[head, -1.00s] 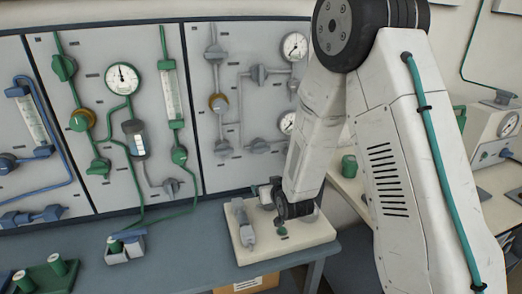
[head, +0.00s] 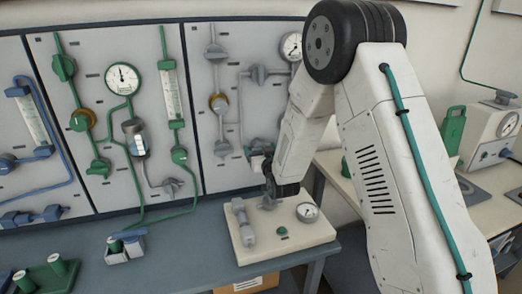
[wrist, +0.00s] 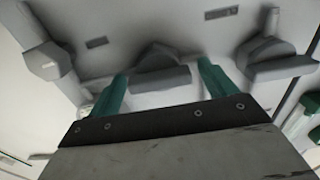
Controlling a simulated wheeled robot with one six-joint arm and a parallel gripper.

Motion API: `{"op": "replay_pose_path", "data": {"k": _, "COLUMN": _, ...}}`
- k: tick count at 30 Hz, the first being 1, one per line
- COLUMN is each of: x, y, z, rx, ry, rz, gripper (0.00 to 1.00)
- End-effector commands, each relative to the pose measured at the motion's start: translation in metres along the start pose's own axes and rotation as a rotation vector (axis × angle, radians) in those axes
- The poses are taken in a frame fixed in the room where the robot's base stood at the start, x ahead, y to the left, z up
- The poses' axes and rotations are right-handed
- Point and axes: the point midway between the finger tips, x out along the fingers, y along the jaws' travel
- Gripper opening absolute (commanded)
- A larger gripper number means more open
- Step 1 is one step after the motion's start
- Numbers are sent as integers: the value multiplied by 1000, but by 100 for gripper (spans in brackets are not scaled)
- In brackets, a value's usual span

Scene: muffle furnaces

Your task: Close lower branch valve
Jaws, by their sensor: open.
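The grey lower branch valve (head: 261,145) is on the right-hand grey panel, low down, partly hidden by my gripper in the head view. My gripper (head: 260,163) is raised in front of that panel, just below the valve. In the wrist view, my gripper (wrist: 163,78) is open, with its two green fingers apart. A grey valve handle (wrist: 160,75) shows between the fingers. I cannot tell whether the fingers touch it.
A pale base plate (head: 270,250) with a gauge (head: 307,211) lies on the bench below.

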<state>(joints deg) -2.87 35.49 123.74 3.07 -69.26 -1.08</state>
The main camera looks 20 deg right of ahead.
Motion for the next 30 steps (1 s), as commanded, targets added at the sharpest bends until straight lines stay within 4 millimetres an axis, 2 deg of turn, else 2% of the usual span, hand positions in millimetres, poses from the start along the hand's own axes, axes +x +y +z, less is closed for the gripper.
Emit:
{"op": "replay_pose_path", "data": {"k": 7, "x": 1, "y": 0, "z": 0, "rx": 0, "ry": 0, "rz": 0, "gripper": 84}}
{"op": "replay_pose_path", "data": {"k": 8, "x": 1, "y": 0, "z": 0, "rx": 0, "ry": 0, "rz": 0, "gripper": 78}}
{"op": "replay_pose_path", "data": {"k": 12, "x": 1, "y": 0, "z": 0, "rx": 0, "ry": 0, "rz": 0, "gripper": 39}}
{"op": "replay_pose_path", "data": {"k": 23, "x": 1, "y": 0, "z": 0, "rx": -36, "ry": 0, "rz": 0, "gripper": 39}}
{"op": "replay_pose_path", "data": {"k": 30, "x": 1, "y": -1, "z": 0, "rx": -168, "ry": 0, "rz": 0, "gripper": 39}}
